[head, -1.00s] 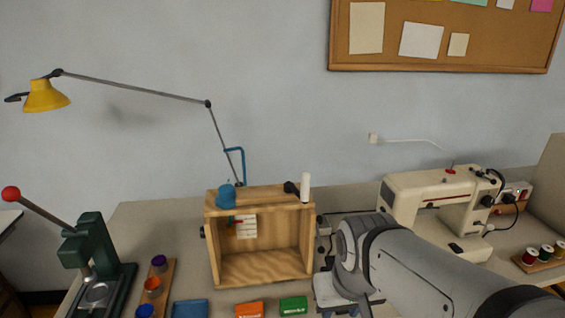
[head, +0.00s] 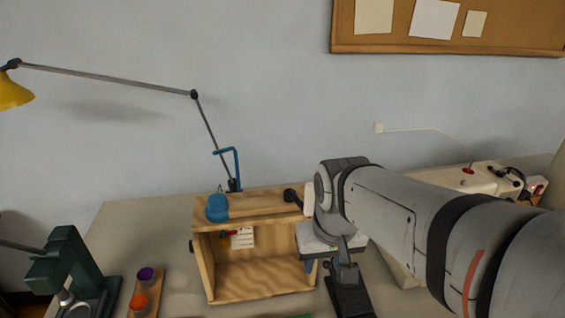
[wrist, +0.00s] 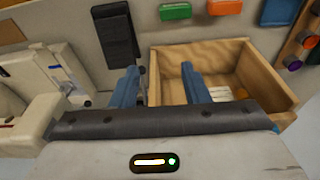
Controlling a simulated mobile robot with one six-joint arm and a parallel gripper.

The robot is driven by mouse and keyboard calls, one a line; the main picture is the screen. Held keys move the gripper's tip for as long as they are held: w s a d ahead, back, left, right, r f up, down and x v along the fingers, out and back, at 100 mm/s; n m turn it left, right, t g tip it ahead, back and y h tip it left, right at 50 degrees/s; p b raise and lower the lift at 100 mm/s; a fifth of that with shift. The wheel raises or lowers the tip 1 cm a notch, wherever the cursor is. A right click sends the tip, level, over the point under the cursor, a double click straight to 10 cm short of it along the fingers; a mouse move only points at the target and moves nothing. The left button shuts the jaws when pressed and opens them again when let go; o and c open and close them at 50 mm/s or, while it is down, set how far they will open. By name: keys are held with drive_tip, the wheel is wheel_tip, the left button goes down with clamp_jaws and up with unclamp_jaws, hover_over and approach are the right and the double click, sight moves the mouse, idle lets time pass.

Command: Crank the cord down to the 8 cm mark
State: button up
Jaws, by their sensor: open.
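The open-fronted wooden box (head: 262,277) stands on the table, with a blue drum (head: 217,208) on its top left. A black crank arm (head: 292,197) is at its top right; its white handle (head: 307,204) is partly hidden by my arm. Inside, a red pointer (head: 229,234) lies by a white card (head: 243,239); its marks are too small to read. My gripper (wrist: 157,82) is open and empty, its blue fingers pointing down at the box's right side. In the wrist view the box (wrist: 262,77) is at the right, and the crank handle is not visible.
A black pedal-like block (head: 350,297) lies right of the box. A cream sewing machine (head: 482,178) stands further right, partly behind my arm. A green press (head: 66,265) and a rack of pots (head: 146,290) stand left. A lamp (head: 110,81) reaches over the left side.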

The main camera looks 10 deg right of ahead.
wheel_tip(320, 180, up, 13)
drive_tip(key=m+g+p, duration=0.2)
drive_tip(key=p, duration=0.4)
hover_over(310, 196)
drive_tip(key=shift+w+d+r, duration=0.1)
drive_tip(key=shift+w+d, duration=0.05)
drive_tip(key=shift+w, duration=0.05)
drive_tip(key=shift+w+r, duration=0.15)
drive_tip(key=shift+w, duration=0.15)
wheel_tip(310, 196, down, 8)
drive_tip(key=shift+r, duration=0.2)
drive_tip(key=shift+c, duration=0.2)
clamp_jaws()
